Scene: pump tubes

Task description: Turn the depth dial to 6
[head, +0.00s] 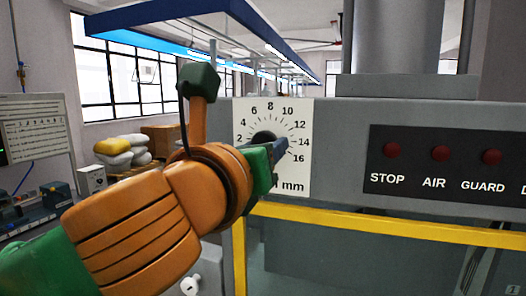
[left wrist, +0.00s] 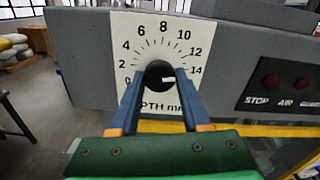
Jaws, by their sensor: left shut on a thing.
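The depth dial is a black knob (left wrist: 155,74) on a white scale plate (left wrist: 122,28) marked 0 to 16 in mm. The head view also shows the knob (head: 263,137) and plate (head: 301,112), partly covered by my left gripper. A white mark on the knob points right in the left wrist view, roughly toward the 14–16 side; the exact reading is unclear. My left gripper (left wrist: 160,80) is shut on the knob, one blue finger on each side. The right finger hides the 16. The left gripper (head: 268,155) reaches the dial from the left in the head view.
A dark panel (head: 450,180) with red STOP, AIR and GUARD buttons is right of the dial. A yellow rail (head: 380,226) runs below it. A grey column (head: 400,35) rises above the machine beam. Sacks (head: 118,148) and a bench device stand farther left.

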